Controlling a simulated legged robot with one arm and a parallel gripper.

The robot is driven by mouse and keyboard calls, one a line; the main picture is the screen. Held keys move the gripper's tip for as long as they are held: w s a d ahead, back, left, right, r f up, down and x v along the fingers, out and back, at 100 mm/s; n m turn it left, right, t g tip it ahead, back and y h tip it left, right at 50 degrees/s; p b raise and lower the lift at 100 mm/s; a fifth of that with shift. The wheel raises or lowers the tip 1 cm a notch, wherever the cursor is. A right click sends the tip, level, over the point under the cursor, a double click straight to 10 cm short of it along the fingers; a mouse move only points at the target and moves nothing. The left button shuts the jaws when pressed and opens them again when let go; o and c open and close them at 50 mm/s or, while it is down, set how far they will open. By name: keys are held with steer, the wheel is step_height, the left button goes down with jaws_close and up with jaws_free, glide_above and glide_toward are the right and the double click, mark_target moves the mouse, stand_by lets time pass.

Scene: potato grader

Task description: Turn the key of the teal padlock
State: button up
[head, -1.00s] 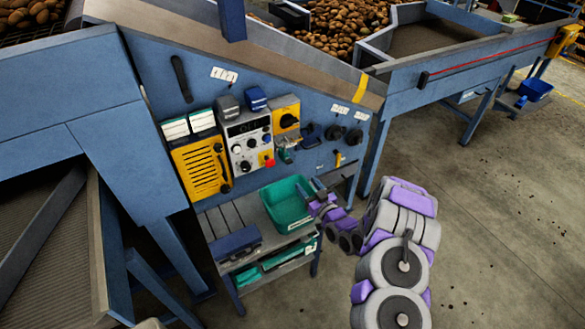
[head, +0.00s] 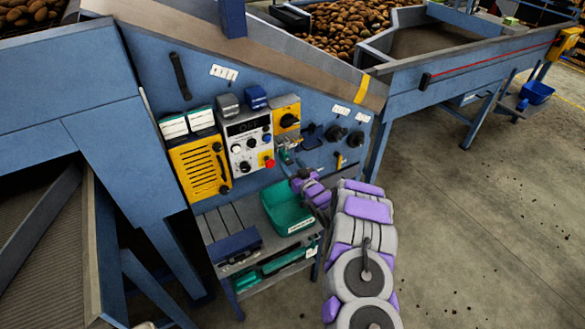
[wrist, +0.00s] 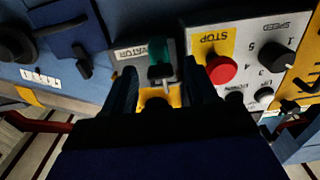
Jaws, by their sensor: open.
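The teal padlock (wrist: 159,52) hangs on the blue panel, by a grey plate with partly covered lettering. In the wrist view it lies just beyond and between my fingertips. My gripper (wrist: 162,84) is open, with one dark finger on each side and a gap between them. A small yellow piece shows low in the gap; I cannot tell what it belongs to. The key is not clear in either view. In the head view the padlock (head: 285,154) is small, and my gripper (head: 291,165) is close to it, with the fingertips hard to make out.
A control box with a red stop button (wrist: 221,69) is right beside the padlock. A yellow switch box (head: 287,114) is above it and dark knobs (head: 337,133) are to its right. A green bin (head: 282,212) stands on the shelf below my arm.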

steer(key=c, duration=1.1)
steer(key=shift+o, duration=0.2)
